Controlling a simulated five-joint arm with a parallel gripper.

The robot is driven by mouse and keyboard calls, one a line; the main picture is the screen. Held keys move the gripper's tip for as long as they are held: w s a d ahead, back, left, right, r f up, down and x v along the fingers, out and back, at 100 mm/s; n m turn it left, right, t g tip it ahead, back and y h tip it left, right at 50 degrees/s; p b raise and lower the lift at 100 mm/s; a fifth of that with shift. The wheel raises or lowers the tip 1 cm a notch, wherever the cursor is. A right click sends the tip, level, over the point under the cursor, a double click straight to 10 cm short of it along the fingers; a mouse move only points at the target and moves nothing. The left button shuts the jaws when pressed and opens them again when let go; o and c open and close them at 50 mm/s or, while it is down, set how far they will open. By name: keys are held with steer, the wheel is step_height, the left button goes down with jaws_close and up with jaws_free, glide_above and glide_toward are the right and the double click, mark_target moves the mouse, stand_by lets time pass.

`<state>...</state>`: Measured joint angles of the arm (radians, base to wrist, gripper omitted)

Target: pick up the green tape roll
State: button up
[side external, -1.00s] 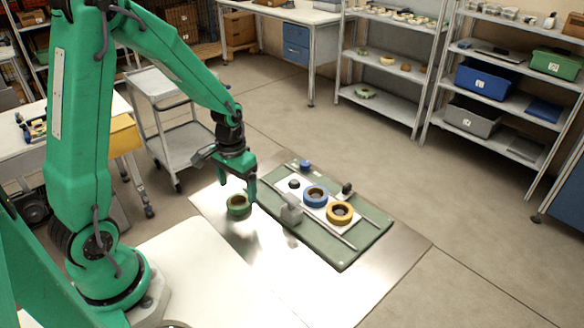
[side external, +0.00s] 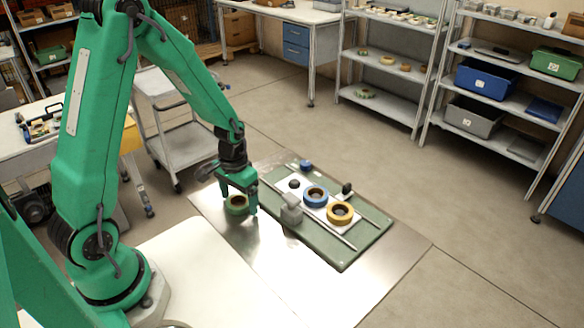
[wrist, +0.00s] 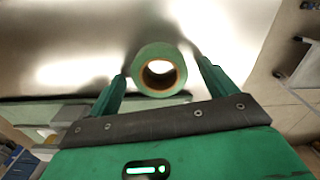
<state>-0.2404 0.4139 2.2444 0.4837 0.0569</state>
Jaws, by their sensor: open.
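The green tape roll (side external: 236,205) lies on the bare metal sheet, left of the green mat. My gripper (side external: 239,208) is low over it and partly hides it in the side view. In the wrist view the roll (wrist: 160,72) shows whole, with a brown core, between the two green fingertips of my gripper (wrist: 158,66). The fingers are open, one on each side of the roll, with a small gap showing on both sides. I cannot tell how far down the fingertips are beside it.
Right of my gripper is the green mat (side external: 338,252) with a white plate. It carries a blue tape roll (side external: 315,196), a yellow tape roll (side external: 340,212) and a grey block (side external: 291,209) close to my gripper. The metal sheet (side external: 285,270) in front is clear.

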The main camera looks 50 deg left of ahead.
steer(key=c, duration=1.1)
steer(key=shift+r, duration=0.1)
steer(key=shift+r, duration=0.7)
steer(key=r, duration=0.3)
steer(key=shift+d, duration=0.2)
steer(key=s+d+r, duration=0.1)
steer(key=d+r, duration=0.1)
steer(key=d, duration=0.1)
steer(key=s+d+r, duration=0.1)
steer(key=d+r, duration=0.1)
steer(key=d, duration=0.2)
steer(key=s+d+r, duration=0.1)
steer(key=d+r, duration=0.1)
steer(key=d, duration=0.1)
steer(key=shift+s+d+r, duration=0.2)
steer(key=shift+s+d, duration=0.05)
steer(key=shift+d, duration=0.15)
